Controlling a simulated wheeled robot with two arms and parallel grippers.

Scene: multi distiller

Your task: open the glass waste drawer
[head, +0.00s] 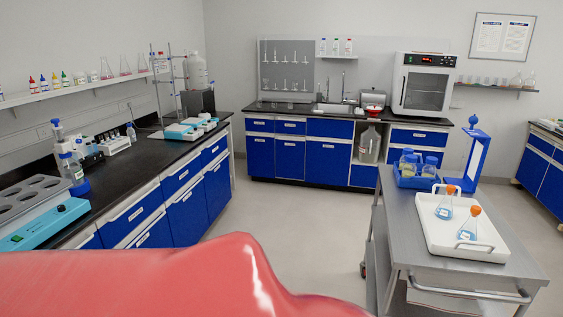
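Blue drawers with pale labelled handles line the left bench (141,214) and the back bench (330,128). All the drawer fronts I can see look shut and flush. The labels are too small to read, so I cannot tell which one is the glass waste drawer. Some fronts on the near left bench are cut off or covered at the bottom of the view. Neither of my grippers shows in the head view.
A steel cart (462,279) at the right carries a white tray (484,250) with two orange-capped flasks and a blue rack (418,182) of bottles. The grey floor (300,225) between cart and left bench is clear. A glossy red shape covers the lower left.

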